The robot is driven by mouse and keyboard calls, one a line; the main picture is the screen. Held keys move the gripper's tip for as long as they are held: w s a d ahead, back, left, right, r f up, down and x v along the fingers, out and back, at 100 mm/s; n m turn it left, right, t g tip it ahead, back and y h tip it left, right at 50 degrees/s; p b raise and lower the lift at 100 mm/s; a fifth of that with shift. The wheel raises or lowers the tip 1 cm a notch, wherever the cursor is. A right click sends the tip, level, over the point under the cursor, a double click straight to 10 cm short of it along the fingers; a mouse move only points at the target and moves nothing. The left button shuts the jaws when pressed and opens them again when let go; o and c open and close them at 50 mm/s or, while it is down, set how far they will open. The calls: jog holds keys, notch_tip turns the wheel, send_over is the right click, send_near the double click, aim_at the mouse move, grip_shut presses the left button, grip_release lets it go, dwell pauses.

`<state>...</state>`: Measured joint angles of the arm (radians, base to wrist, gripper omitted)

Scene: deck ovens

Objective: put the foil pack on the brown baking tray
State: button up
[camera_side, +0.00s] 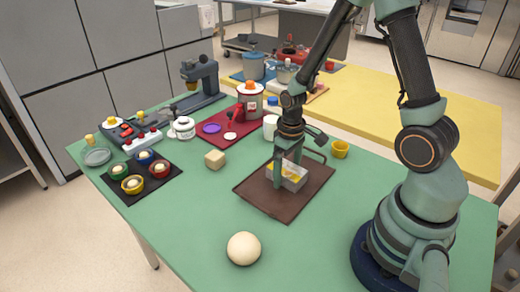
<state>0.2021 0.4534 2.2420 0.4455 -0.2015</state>
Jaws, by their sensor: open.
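The brown baking tray (262,201) lies flat on the green table, in the middle right of the side view. A small silver pack with a yellow top, which looks like the foil pack (293,181), is on the tray. My gripper (283,178) points down over the tray with its fingers at the pack. It is open, with one finger in front of the pack's left part. The far finger is partly hidden, and I cannot tell whether the fingers touch the pack.
A pale dough ball (243,248) lies in front of the tray. A black mat (128,191) with several coloured bowls is far left. The table's front left is clear.

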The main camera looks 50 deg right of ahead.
notch_tip(320, 180, up, 12)
jog(key=f, duration=0.1)
notch_tip(320, 180, up, 13)
jog(key=t, duration=0.6)
send_over(288, 169)
jog(key=s+a, duration=0.3)
jog(key=a, duration=0.4)
jog(key=shift+s+d, duration=0.2)
